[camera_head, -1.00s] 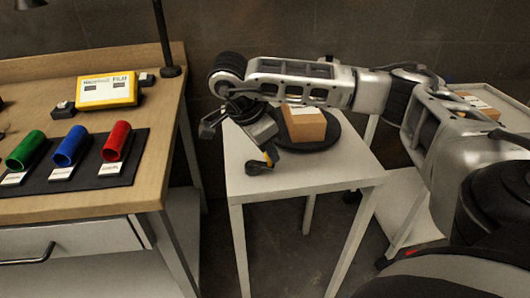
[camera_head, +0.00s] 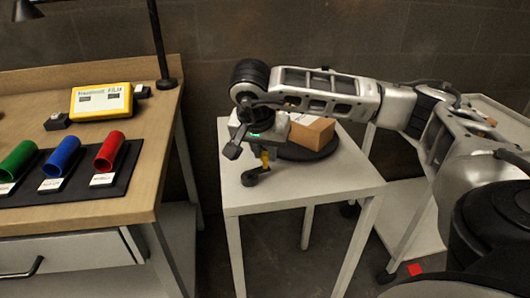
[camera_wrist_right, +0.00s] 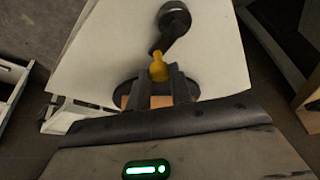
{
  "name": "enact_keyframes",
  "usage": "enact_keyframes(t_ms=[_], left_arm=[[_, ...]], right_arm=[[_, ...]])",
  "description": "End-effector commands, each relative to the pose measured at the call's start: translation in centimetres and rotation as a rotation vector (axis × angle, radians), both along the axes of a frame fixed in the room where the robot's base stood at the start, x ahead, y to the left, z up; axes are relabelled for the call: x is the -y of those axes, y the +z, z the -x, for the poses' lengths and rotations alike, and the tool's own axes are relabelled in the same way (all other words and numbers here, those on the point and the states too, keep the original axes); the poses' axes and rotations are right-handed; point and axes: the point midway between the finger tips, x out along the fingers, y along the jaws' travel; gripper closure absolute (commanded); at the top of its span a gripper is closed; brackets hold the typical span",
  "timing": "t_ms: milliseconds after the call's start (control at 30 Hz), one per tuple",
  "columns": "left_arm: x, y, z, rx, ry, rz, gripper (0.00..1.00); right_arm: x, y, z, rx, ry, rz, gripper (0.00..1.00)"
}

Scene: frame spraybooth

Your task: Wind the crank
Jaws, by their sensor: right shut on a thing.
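The crank (camera_head: 255,178) has a black hub and arm and stands on the white table (camera_head: 310,190), near its left front side. Its yellow handle (camera_head: 265,158) points up. My right gripper (camera_head: 265,151) reaches down over it and is shut on the handle. In the right wrist view the yellow handle (camera_wrist_right: 158,70) sits at the fingertips (camera_wrist_right: 162,78), with the black crank hub (camera_wrist_right: 174,16) beyond. A brown box (camera_head: 312,131) sits on a black round disc (camera_head: 318,153) behind the crank, partly hidden by my arm. My left gripper is not in view.
A wooden workbench (camera_head: 100,215) stands at the left, with green, blue and red tubes (camera_head: 109,151) on a dark mat, a yellow device (camera_head: 101,101) and a black lamp post (camera_head: 158,40). A pale cart (camera_head: 410,215) stands at the right.

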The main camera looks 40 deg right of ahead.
Motion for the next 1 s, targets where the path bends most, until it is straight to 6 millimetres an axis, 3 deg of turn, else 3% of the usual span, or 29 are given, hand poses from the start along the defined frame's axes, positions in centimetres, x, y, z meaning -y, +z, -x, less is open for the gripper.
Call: enact_keyframes(t_ms=[600,633,700,1000], left_arm=[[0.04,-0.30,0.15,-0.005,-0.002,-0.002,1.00],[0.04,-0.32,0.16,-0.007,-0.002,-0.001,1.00],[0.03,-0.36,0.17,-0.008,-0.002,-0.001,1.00],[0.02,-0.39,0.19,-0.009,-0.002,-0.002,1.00]], right_arm=[[0.04,0.04,-0.16,0.001,0.038,-0.002,1.00],[0.03,0.03,-0.16,0.001,0.038,-0.002,0.70],[0.03,0.03,-0.16,0.001,0.038,-0.002,0.58],[-0.04,0.19,-0.13,0.000,0.039,-0.001,0.58]])
